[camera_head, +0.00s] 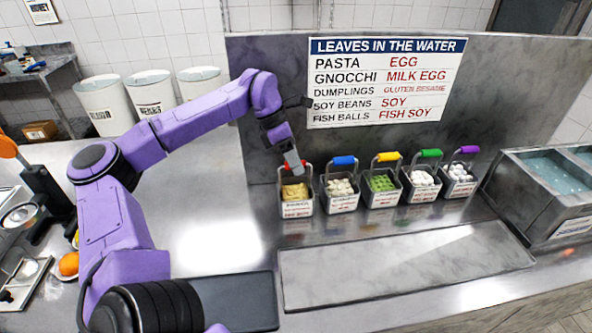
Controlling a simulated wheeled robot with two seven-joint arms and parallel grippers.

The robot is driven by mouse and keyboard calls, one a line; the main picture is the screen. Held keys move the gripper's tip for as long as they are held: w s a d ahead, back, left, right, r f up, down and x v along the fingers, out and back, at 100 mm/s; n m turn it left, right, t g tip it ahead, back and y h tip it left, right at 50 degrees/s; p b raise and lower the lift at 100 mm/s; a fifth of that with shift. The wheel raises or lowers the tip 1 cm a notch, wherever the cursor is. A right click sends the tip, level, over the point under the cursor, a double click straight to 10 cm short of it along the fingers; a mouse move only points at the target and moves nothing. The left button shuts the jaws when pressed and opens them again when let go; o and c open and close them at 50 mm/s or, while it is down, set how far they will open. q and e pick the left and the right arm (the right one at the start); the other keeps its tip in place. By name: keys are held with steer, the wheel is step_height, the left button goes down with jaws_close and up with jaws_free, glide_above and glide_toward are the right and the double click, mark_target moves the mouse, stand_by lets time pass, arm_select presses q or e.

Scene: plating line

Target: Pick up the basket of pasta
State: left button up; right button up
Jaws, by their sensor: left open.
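The basket of pasta (296,206) stands at the left end of a row of small metal baskets on the counter. It holds pale yellow pieces, has a white label on its front and a raised handle with a red grip, partly hidden. My left gripper (296,168) is just above it, by the top of its handle, pointing down. It is open and seen from the side, so the gap between its fingers is hard to see. I cannot tell whether it touches the handle. My right gripper is not in view.
Baskets with blue (342,200), yellow (382,191), green (420,188) and purple (459,185) grips stand close to the right. A water tank (530,200) is at far right. A wall panel (260,110) rises behind. A flat grey slab (400,262) lies in front.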

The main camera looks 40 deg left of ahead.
arm_select(q)
steer(key=shift+p+x, duration=0.35)
steer(key=shift+x, duration=1.55)
steer(key=shift+a, duration=0.1)
jaws_close()
